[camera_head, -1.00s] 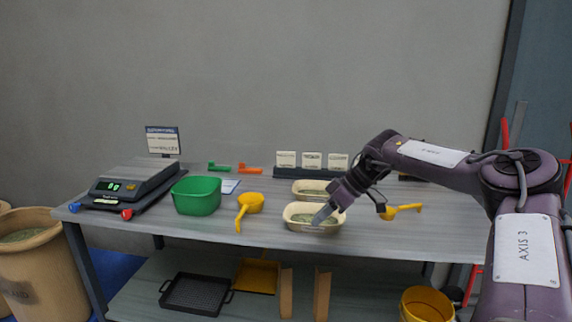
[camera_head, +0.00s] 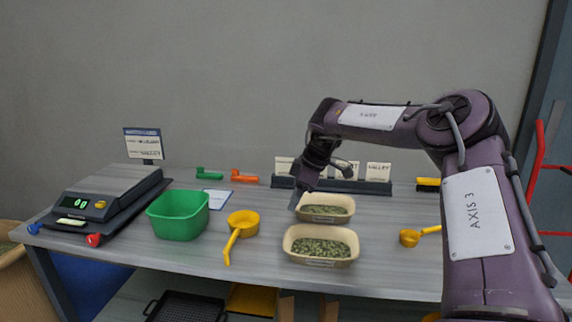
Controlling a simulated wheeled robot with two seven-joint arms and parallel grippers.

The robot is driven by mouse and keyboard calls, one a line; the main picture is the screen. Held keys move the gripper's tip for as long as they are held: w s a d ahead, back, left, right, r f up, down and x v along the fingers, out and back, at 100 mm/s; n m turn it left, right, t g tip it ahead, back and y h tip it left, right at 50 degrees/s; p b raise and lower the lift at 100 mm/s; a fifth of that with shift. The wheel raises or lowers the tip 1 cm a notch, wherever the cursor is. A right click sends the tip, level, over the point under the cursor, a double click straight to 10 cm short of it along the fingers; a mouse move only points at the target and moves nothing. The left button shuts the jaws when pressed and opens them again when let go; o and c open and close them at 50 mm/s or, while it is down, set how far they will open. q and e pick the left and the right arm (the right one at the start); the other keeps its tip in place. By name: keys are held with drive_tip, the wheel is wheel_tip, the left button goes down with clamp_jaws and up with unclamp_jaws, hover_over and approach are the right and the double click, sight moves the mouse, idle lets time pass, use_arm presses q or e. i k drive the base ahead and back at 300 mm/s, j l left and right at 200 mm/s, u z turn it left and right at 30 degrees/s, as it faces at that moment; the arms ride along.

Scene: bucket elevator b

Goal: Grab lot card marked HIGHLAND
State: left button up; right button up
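Several white lot cards stand in a dark rack (camera_head: 352,187) at the back of the bench. The right card (camera_head: 378,172) seems to read VALLEY. The left card (camera_head: 284,165) and the middle card (camera_head: 347,170) are partly covered by my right wrist, and I cannot read which one is marked HIGHLAND. My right gripper (camera_head: 297,200) points down in front of the rack, by the back tray's left end. Its fingers are seen edge-on, so their opening is unclear. My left gripper is out of view.
Two cream trays of green pellets, a front tray (camera_head: 320,261) and a back tray (camera_head: 352,207), stand below the rack. A yellow scoop (camera_head: 242,224), green tub (camera_head: 178,215) and scale (camera_head: 105,203) are left. Another yellow scoop (camera_head: 410,238) lies right.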

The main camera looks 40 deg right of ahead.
sight(284, 166)
drive_tip(key=i+l, duration=0.5)
drive_tip(key=l, duration=0.15)
drive_tip(key=i+l, duration=0.5)
drive_tip(key=l, duration=0.15)
